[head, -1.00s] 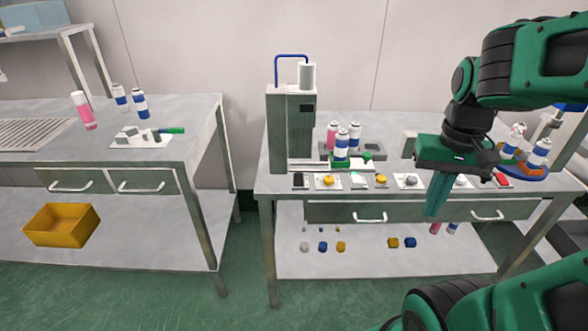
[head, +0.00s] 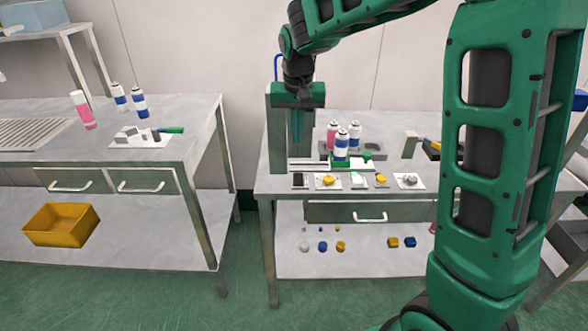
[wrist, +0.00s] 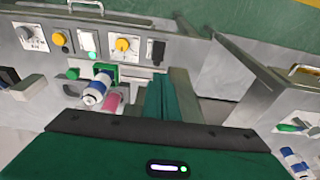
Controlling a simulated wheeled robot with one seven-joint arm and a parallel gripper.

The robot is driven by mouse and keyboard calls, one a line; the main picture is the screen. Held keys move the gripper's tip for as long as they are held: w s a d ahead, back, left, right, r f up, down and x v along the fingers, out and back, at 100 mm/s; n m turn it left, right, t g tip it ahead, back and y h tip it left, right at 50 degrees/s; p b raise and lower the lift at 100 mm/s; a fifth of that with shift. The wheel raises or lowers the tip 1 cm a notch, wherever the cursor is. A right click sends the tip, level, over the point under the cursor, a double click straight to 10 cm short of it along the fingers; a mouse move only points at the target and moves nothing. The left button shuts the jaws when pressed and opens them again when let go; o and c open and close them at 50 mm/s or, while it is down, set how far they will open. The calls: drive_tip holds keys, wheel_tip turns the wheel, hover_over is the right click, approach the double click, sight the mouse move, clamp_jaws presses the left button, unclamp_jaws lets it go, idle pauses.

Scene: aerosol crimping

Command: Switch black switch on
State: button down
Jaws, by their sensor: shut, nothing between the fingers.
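The black switch (head: 300,180) sits at the left end of the row of controls along the front of the right table. It also shows in the wrist view as a dark block on a light plate (wrist: 158,50). My gripper (head: 297,143) is shut and empty, its green fingers pointing down. In the head view it hangs in front of the crimping machine, above the black switch. In the wrist view the fingers (wrist: 162,82) are near the switch but apart from it. Whether the switch is on or off cannot be told.
A yellow knob (head: 328,180), a second yellow knob (head: 381,180) and a grey knob (head: 410,181) share the control row. The grey machine (head: 275,155) rises close behind my gripper. My arm hides the table's right part.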

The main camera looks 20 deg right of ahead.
sight(297, 175)
drive_tip(key=f, duration=0.4)
drive_tip(key=w+f, duration=0.1)
drive_tip(key=f, duration=0.4)
drive_tip(key=w+d+f, duration=0.1)
drive_tip(key=f, duration=0.3)
drive_tip(key=shift+w+f, duration=0.25)
drive_tip(key=shift+f, duration=0.15)
drive_tip(key=shift+w+f, duration=0.15)
drive_tip(key=shift+f, duration=0.05)
drive_tip(key=shift+s, duration=0.2)
